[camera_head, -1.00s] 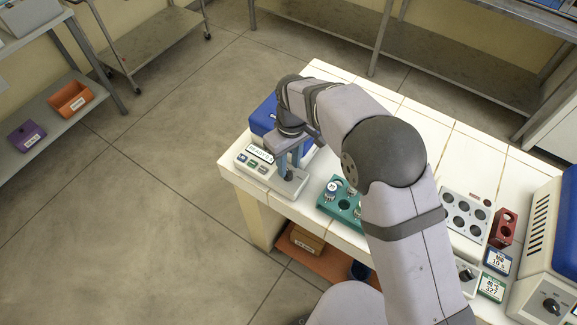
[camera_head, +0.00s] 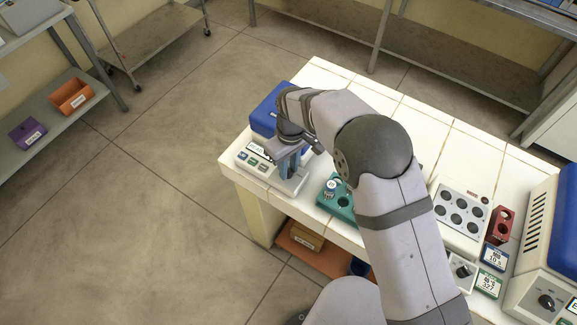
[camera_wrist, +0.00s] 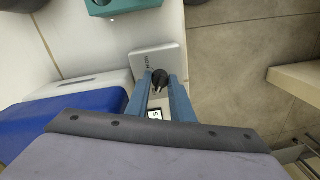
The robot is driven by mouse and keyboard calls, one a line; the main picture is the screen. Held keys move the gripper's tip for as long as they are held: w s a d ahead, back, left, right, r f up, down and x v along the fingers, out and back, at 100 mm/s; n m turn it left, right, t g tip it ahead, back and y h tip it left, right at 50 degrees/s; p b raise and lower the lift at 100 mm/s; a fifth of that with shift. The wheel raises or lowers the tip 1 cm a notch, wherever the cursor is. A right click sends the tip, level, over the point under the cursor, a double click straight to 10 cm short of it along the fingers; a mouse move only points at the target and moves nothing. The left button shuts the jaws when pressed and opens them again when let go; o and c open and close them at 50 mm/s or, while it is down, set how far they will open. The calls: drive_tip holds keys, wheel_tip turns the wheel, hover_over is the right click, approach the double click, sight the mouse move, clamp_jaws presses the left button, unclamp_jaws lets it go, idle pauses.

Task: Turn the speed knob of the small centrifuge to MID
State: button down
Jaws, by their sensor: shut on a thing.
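My gripper (camera_head: 290,173) points down over the right part of this panel. In the wrist view, the black speed knob (camera_wrist: 160,78) sits between the tips of my blue fingers (camera_wrist: 161,84), which are shut on it. My gripper hides the knob in the head view. Small lettering beside the knob is too small to read surely, so its setting cannot be told.
A green rack (camera_head: 339,205) with vials stands right of the centrifuge, partly behind my arm. Further right are a grey block with several wells (camera_head: 461,211), a red rack (camera_head: 499,226) and a larger blue-lidded machine (camera_head: 538,262). The floor left of the bench (camera_head: 150,230) is clear.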

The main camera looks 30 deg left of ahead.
sight(290, 171)
drive_tip(key=m+b, duration=0.1)
drive_tip(key=m, duration=0.4)
drive_tip(key=shift+m+b, duration=0.3)
drive_tip(key=shift+b, duration=0.05)
drive_tip(key=m, duration=0.5)
drive_tip(key=shift+r+m+b, duration=0.1)
drive_tip(key=shift+m+b, duration=0.25)
drive_tip(key=shift+m, duration=0.05)
drive_tip(key=shift+t, duration=0.3)
drive_tip(key=c, duration=1.8)
unclamp_jaws()
drive_tip(key=shift+r, duration=0.1)
drive_tip(key=shift+d+r+b, duration=0.15)
drive_tip(key=shift+r+b, duration=0.5)
drive_tip(key=shift+r, duration=1.15)
drive_tip(key=shift+d+r+b, duration=0.1)
drive_tip(key=shift+r+b, duration=0.5)
drive_tip(key=shift+r, duration=1.15)
